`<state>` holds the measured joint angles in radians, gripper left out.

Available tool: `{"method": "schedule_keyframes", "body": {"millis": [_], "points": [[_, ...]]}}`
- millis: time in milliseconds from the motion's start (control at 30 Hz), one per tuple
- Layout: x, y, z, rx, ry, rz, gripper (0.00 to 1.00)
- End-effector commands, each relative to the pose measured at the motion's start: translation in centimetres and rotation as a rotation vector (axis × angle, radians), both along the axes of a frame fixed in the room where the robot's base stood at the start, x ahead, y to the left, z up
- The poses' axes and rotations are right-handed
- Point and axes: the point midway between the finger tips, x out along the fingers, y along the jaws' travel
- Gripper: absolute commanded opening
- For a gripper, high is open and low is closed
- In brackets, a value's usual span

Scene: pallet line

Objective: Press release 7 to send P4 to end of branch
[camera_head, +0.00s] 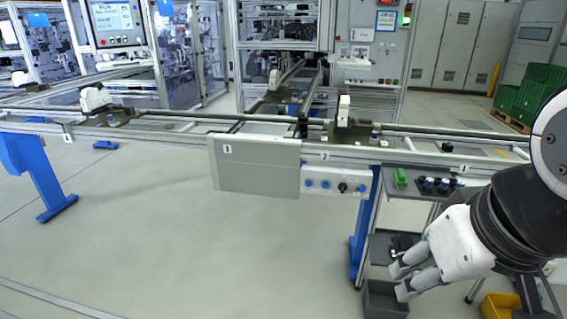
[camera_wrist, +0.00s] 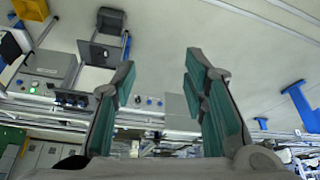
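A white control box with a row of blue buttons and a dark knob (camera_head: 335,185) hangs under the conveyor's front rail, beside a plain grey panel (camera_head: 255,165). I cannot read which button is release 7. Another set of blue-topped buttons in dark housings (camera_head: 442,186) sits further right. Carriers with white parts stand on the conveyor: one at left (camera_head: 95,98), one at centre (camera_head: 343,110), one further back (camera_head: 273,80). I cannot tell which is P4. My gripper (camera_head: 402,281) is low at right, below and apart from the buttons. Its teal-padded fingers are open and empty in the wrist view (camera_wrist: 160,68).
The conveyor rail (camera_head: 150,137) runs across the view. A green object (camera_head: 400,178) sits on a grey shelf beside the dark button housings. A dark bin (camera_head: 384,300) is near my gripper and a yellow bin (camera_head: 502,306) at lower right. Open floor (camera_head: 180,240) lies at left.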

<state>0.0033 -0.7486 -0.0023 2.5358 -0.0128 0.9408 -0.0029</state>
Motion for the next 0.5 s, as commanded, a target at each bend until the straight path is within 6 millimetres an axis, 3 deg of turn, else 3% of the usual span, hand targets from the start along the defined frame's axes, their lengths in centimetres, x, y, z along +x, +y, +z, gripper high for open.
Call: {"method": "schedule_keyframes", "body": {"millis": [67, 233, 500], "points": [[0.0, 0.0, 0.0, 0.0, 0.0, 0.0, 0.4], [0.0, 0.0, -0.01, 0.0, 0.0, 0.0, 0.01], [0.02, 0.0, -0.01, 0.0, 0.0, 0.0, 0.0]]}}
